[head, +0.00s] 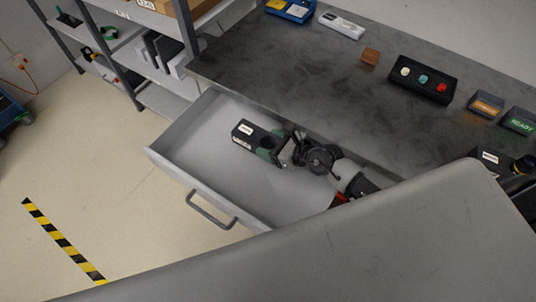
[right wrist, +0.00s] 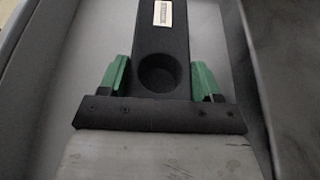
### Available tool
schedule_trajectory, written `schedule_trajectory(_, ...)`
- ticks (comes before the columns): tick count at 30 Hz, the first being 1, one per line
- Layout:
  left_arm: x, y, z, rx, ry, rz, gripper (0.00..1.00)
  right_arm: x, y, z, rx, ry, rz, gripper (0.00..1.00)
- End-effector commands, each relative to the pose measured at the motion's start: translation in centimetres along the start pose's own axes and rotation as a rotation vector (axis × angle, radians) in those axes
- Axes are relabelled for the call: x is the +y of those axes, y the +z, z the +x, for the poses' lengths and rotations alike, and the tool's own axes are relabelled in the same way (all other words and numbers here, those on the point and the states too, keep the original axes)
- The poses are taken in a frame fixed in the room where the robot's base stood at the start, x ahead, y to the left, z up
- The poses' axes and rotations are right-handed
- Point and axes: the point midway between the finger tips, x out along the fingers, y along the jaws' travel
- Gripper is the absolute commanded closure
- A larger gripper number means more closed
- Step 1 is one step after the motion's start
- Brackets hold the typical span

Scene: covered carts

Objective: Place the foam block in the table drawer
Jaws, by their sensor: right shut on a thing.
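The foam block (head: 246,134) is black and long, with a white label and a round recess. It is within the open table drawer's outline; I cannot tell whether it touches the floor. My right gripper (head: 271,152) is shut on one end of it. In the right wrist view the foam block (right wrist: 162,40) sits between the green fingers of the right gripper (right wrist: 161,76). The grey table drawer (head: 196,181) is pulled out, with a bar handle at its front. My left gripper is out of view.
The dark table top (head: 300,75) holds a button box (head: 421,80), a small brown block (head: 370,56), a white device (head: 342,25) and two lit signs. Another labelled black object (head: 488,157) is partly hidden at right. Shelving (head: 150,50) stands behind the drawer.

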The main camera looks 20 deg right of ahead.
Motion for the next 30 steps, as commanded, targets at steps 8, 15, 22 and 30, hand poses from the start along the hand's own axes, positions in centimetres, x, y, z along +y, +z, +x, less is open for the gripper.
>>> schedule_trajectory(8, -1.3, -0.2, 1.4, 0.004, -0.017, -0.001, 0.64, 0.0, -2.5, 1.1, 0.000, 0.001, 0.000, 0.60)
schedule_trajectory(15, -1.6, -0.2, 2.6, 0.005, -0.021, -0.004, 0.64, -0.1, -4.7, 2.0, -0.003, 0.000, 0.000, 0.60)
schedule_trajectory(22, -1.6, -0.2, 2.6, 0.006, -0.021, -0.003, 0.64, 0.0, -4.7, 2.0, -0.002, 0.000, 0.001, 0.60)
schedule_trajectory(30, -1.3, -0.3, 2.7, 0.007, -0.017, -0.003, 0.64, 0.0, -4.9, 2.0, -0.002, 0.001, 0.000, 0.11)
